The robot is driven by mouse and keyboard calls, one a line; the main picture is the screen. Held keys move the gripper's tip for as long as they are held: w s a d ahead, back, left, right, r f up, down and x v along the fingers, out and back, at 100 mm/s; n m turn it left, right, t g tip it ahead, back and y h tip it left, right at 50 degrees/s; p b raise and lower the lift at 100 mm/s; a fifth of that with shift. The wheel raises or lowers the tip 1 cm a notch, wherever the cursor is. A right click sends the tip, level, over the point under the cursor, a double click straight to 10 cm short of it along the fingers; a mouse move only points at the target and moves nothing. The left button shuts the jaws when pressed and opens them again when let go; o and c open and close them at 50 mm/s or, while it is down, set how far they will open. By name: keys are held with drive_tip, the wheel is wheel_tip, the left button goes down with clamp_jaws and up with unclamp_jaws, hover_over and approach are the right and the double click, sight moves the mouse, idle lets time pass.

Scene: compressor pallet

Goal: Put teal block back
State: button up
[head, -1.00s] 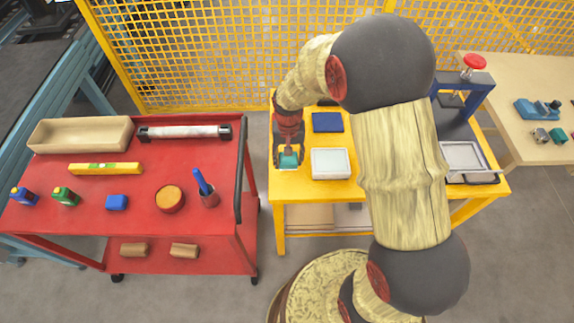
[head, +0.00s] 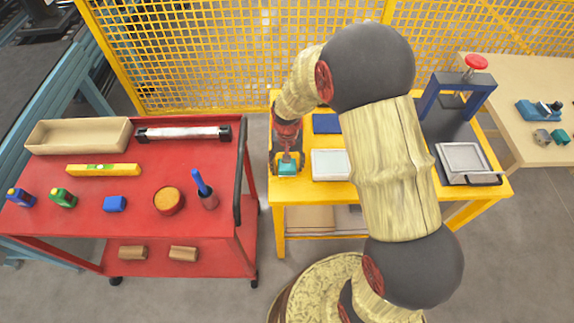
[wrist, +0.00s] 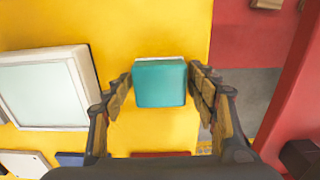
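The teal block (head: 287,168) is at the left end of the yellow table (head: 300,192). In the wrist view, the teal block (wrist: 160,84) sits between the two fingers of my gripper (wrist: 160,86), which close in on its left and right sides. A thin white strip shows along its far edge. In the head view my gripper (head: 287,160) points down at the block. I cannot tell how high the block is above the table.
A red cart (head: 140,185) with several items stands left, across a gap. A blue press (head: 455,95) and grey tray (head: 465,160) are at the right.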

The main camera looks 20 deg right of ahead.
drive_tip(key=shift+o, duration=0.5)
wheel_tip(320, 180, up, 12)
drive_tip(key=p, duration=0.3)
wheel_tip(320, 180, up, 16)
drive_tip(key=n+t, duration=0.2)
drive_tip(key=t, duration=0.1)
hover_over(287, 165)
drive_tip(key=s, duration=0.8)
drive_tip(key=s+r+n+t, duration=0.1)
drive_tip(key=s+r+t, duration=0.1)
drive_tip(key=s+r, duration=0.5)
drive_tip(key=s, duration=0.6)
drive_tip(key=shift+s+r+n+t, duration=0.2)
drive_tip(key=shift+s+n+t, duration=0.1)
drive_tip(key=shift+s, duration=0.1)
